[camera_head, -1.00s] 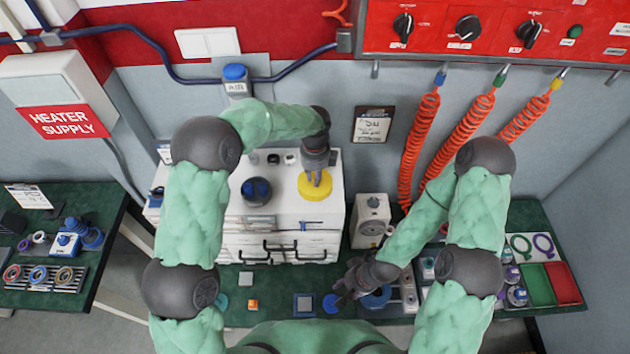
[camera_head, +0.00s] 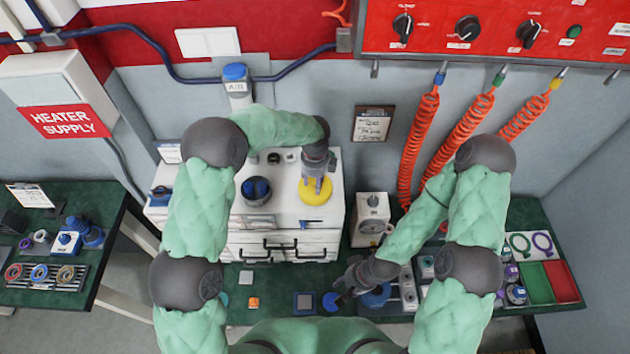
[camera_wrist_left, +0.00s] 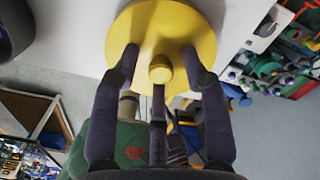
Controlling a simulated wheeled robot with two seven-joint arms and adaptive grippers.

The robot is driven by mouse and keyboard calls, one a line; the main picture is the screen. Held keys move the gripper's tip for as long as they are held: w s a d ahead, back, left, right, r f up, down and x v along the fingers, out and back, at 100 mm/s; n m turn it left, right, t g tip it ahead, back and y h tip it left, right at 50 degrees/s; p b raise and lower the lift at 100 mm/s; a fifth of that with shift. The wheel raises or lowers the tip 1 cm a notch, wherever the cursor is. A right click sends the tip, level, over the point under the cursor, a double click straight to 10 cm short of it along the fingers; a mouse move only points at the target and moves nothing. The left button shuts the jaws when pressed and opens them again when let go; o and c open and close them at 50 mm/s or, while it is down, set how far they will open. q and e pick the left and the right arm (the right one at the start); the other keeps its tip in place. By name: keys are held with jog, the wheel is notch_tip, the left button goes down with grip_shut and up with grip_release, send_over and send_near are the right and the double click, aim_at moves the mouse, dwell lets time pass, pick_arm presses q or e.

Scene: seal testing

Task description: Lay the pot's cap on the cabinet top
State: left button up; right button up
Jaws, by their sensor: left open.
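The pot's cap (camera_head: 316,194) is a yellow disc with a small knob. It appears to lie flat on the white cabinet top (camera_head: 290,213), near its right edge. My left gripper (camera_head: 316,183) is right over the cap. In the left wrist view, the open fingers of my left gripper (camera_wrist_left: 160,66) stand around the cap's knob (camera_wrist_left: 160,70), with tips close to the yellow disc (camera_wrist_left: 175,25). A dark blue round pot (camera_head: 257,191) stands on the cabinet left of the cap. My right gripper (camera_head: 348,284) is low over the green bench; its finger opening is unclear.
A white box with a dial (camera_head: 371,220) stands right of the cabinet. A blue disc (camera_head: 331,302) and a grey-blue square (camera_head: 304,303) lie on the green bench. Small items (camera_head: 275,158) line the cabinet's back. Orange coiled hoses (camera_head: 420,140) hang at the right.

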pick_arm(q)
jog(key=shift+r, duration=0.15)
jog(key=shift+r, duration=0.25)
notch_tip(320, 180, up, 12)
jog(key=b, duration=0.1)
jog(key=shift+f, duration=0.2)
jog(key=shift+f, duration=0.1)
